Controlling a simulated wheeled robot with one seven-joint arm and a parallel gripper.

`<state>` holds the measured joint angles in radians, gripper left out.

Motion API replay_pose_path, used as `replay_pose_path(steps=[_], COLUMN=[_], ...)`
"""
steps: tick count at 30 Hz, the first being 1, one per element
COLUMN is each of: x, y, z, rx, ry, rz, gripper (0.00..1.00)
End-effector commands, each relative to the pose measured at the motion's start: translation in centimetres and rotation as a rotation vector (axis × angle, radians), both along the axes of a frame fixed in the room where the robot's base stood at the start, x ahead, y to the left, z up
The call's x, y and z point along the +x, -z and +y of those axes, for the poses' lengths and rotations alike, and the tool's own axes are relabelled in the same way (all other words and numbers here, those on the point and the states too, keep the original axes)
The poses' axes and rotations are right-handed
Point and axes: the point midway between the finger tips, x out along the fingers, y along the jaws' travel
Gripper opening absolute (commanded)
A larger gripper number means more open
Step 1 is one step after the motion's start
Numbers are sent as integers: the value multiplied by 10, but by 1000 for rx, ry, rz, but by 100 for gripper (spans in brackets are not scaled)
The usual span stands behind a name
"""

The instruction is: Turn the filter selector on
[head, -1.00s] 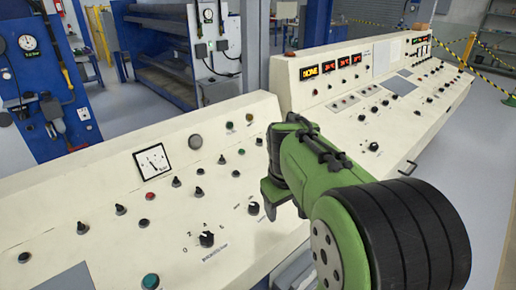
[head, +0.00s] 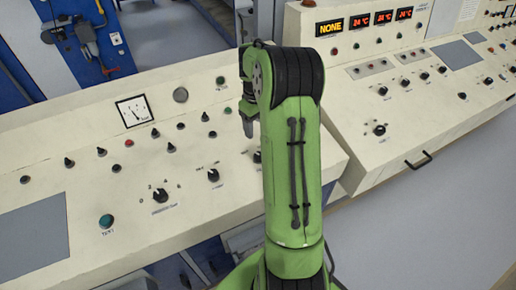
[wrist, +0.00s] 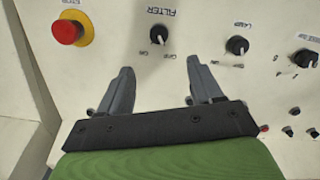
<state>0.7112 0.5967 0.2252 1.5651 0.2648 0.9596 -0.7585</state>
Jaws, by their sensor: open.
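In the wrist view, the filter selector (wrist: 158,34) is a small round black knob on the cream panel, beside a FILTER label. My gripper (wrist: 160,67) is open and empty. Its two grey fingers are spread apart, and the knob shows beyond the gap between their tips, apart from both. In the head view, my gripper (head: 248,122) hangs fingers-down over the panel at the left of my green arm. I cannot pick out the filter selector in the head view; my arm covers part of that panel.
In the wrist view, a red emergency button (wrist: 67,31) on a yellow base is left of the filter knob, and the lamp knob (wrist: 237,46) is right. In the head view, the cream console (head: 75,150) carries several other knobs and a dial gauge (head: 134,111).

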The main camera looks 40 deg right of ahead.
Motion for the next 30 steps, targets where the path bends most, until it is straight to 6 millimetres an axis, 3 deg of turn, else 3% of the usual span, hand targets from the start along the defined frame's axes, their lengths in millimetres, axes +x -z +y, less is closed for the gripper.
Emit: replay_pose_path(steps=[1,9,15,19,26,30], x=[-1,-2,-1,-1,0,0], y=[16,85,124,135,137,137], z=[0,-2,-4,-4,-4,-4], rx=[4,4,2,0,0,0], ry=[2,3,2,2,2,2], rz=[5,5,3,1,0,0], gripper=[65,65,65,65,65,48])
